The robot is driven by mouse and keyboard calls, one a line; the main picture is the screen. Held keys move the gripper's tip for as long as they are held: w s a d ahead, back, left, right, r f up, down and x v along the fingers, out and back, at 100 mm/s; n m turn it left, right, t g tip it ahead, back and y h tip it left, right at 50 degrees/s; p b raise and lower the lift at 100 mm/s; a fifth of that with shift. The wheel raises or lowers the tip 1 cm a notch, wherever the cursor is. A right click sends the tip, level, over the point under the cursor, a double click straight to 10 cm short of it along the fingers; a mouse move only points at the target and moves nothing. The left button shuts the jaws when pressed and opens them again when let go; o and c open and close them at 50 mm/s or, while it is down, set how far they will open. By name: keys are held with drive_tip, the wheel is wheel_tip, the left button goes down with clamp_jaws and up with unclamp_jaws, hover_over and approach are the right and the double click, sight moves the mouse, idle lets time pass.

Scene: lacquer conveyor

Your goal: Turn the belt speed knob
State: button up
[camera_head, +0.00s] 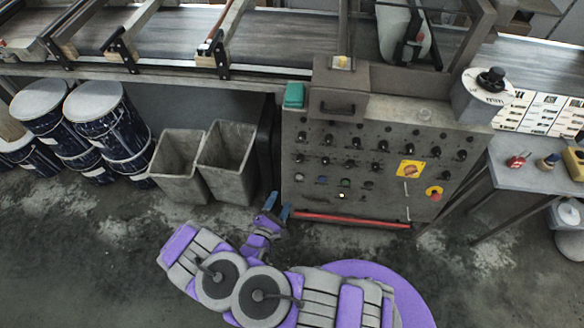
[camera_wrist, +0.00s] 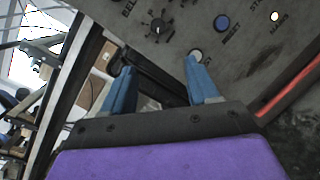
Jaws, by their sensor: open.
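A dark round knob (camera_wrist: 157,26) with tick marks around it is on the grey panel in the wrist view, beside a partly cut-off label starting "BEL". In the head view it appears to be the leftmost knob (camera_head: 299,158) of the lower knob row, though its label is too small to read. My gripper (camera_head: 278,206) is at the panel's lower left corner. In the wrist view its blue fingers (camera_wrist: 158,66) are apart with nothing between them, and the knob lies beyond the fingertips, apart from them.
A white button (camera_wrist: 195,55) and a blue button (camera_wrist: 221,22) sit near the knob. A red bar (camera_head: 345,219) runs along the panel's foot. Grey bins (camera_head: 226,160) and blue drums (camera_head: 108,120) stand left. A side table (camera_head: 520,178) stands right. Open floor lies in front.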

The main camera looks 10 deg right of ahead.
drive_tip(key=b, duration=0.1)
approach(300, 161)
drive_tip(key=x, duration=0.8)
drive_tip(key=shift+c, duration=0.2)
drive_tip(key=c, duration=1)
